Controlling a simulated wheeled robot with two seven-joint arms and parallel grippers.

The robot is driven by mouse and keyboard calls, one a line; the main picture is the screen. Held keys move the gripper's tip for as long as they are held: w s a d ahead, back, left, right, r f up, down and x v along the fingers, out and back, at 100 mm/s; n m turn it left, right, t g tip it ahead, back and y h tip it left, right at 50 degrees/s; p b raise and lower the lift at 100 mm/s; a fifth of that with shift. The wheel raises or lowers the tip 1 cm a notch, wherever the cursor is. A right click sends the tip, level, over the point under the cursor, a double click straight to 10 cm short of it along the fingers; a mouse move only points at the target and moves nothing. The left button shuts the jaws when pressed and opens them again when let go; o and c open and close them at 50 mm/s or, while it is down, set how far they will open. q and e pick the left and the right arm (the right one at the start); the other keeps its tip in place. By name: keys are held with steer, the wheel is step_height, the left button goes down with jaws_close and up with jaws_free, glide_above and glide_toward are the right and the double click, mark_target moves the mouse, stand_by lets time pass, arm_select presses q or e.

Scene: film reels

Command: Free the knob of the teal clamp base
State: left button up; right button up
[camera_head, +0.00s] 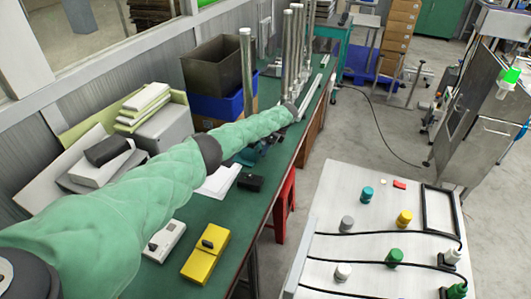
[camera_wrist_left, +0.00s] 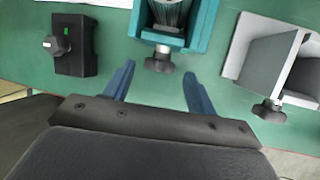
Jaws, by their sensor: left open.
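The teal clamp base (camera_wrist_left: 203,25) stands on the green bench at the top middle of the left wrist view. Its dark knob (camera_wrist_left: 160,61) sticks out on a short metal stem toward my left gripper (camera_wrist_left: 158,72). The gripper is open, one blue finger on each side of the knob; the knob is at about the level of the fingertips. No contact shows. Part of the clamp base (camera_head: 247,156) shows beneath my left arm in the head view, where the fingers are hard to make out. My right gripper is not in view.
A black box with a knob (camera_wrist_left: 75,52) stands left of the clamp base. A grey open holder (camera_wrist_left: 282,62) with its own dark knob stands at right. Metal posts (camera_head: 247,70) rise on the bench. A white table (camera_head: 330,225) with colored pieces stands across the aisle.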

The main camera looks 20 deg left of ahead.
arm_select(q)
steer(key=shift+x, duration=1.05)
steer(key=shift+b, duration=0.3)
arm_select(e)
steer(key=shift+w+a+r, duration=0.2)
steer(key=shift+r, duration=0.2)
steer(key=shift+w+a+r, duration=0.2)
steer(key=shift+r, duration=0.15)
arm_select(q)
steer(key=shift+a+f, duration=0.1)
steer(key=c, duration=1)
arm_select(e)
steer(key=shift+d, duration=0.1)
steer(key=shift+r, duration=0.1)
